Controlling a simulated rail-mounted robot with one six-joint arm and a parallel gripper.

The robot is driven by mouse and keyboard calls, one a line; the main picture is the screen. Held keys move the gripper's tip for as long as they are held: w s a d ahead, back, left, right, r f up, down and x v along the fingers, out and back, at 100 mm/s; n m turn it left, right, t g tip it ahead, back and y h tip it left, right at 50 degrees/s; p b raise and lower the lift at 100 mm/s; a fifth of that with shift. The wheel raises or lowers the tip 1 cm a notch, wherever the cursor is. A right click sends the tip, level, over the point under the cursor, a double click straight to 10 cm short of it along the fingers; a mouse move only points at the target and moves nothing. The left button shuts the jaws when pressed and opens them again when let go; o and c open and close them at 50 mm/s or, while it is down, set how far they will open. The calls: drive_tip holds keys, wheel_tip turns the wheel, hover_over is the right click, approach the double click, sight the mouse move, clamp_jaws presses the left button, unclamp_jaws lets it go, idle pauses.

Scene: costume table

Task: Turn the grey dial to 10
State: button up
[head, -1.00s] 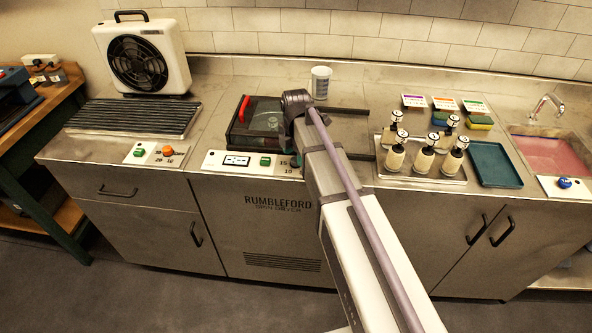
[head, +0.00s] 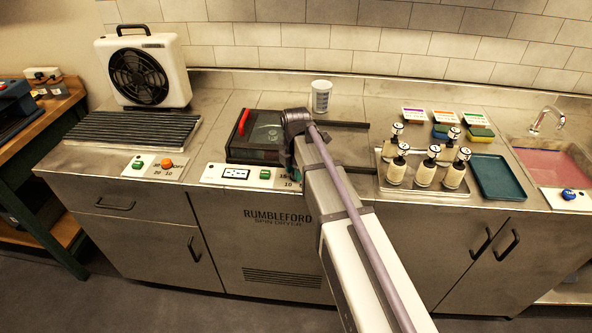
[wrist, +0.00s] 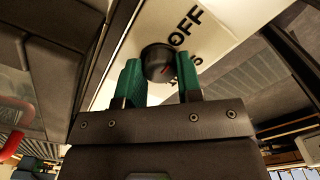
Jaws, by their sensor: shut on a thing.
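The grey dial (wrist: 157,62) sits between the two green fingers of my gripper (wrist: 157,70) in the wrist view. The fingers are shut on it from both sides. I cannot tell exactly which label the mark points at. In the head view my arm hides the dial, and the numbers 15 and 10 show beside it on the dryer's panel (head: 212,173).
A green button (head: 265,174) and a socket plate (head: 235,173) share the panel. The dark-lidded dryer top (head: 258,140) with a red handle stands behind. An orange dial (head: 167,163) is farther left. Bottles on a tray (head: 440,190) and a white cup (head: 321,95) stand nearby.

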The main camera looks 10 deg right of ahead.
drive_tip(key=shift+m, duration=0.3)
drive_tip(key=m, duration=1.7)
drive_tip(key=shift+m, duration=0.4)
drive_tip(key=m, duration=0.5)
drive_tip(key=shift+m, duration=0.3)
drive_tip(key=o, duration=0.9)
drive_tip(key=shift+o, duration=0.2)
